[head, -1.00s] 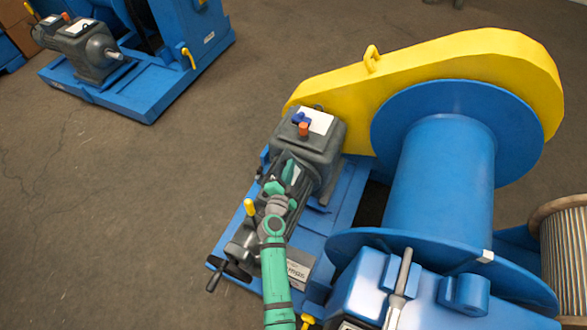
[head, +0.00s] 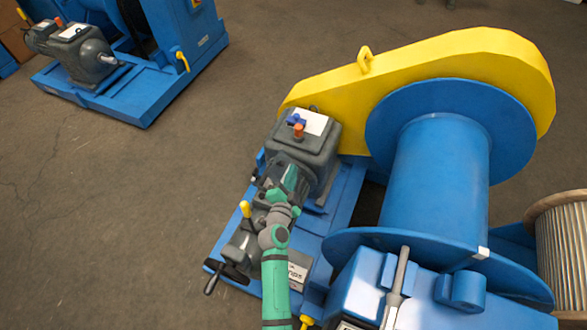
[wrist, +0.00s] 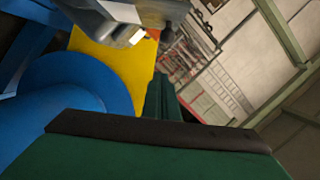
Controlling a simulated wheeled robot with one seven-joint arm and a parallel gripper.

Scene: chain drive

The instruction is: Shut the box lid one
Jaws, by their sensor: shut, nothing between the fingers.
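I cannot clearly make out a separate box lid. In the head view, a grey gearbox housing (head: 305,150) stands on the blue machine base, with a white plate (head: 311,121), a blue part and an orange cap (head: 298,131) on top. A large yellow chain guard (head: 440,65) runs behind it. My gripper (head: 283,182) is at the near side of the grey housing, partly hidden by my green arm; contact cannot be told. In the wrist view my gripper (wrist: 156,98) is shut and empty, with the grey housing (wrist: 110,25) and yellow guard (wrist: 118,62) beyond.
A big blue drum (head: 437,185) fills the right of the machine. A crank handle (head: 212,280) and a yellow-knobbed lever (head: 245,209) are close to my arm. A second blue machine (head: 140,90) stands at upper left. The floor (head: 110,210) to the left is clear.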

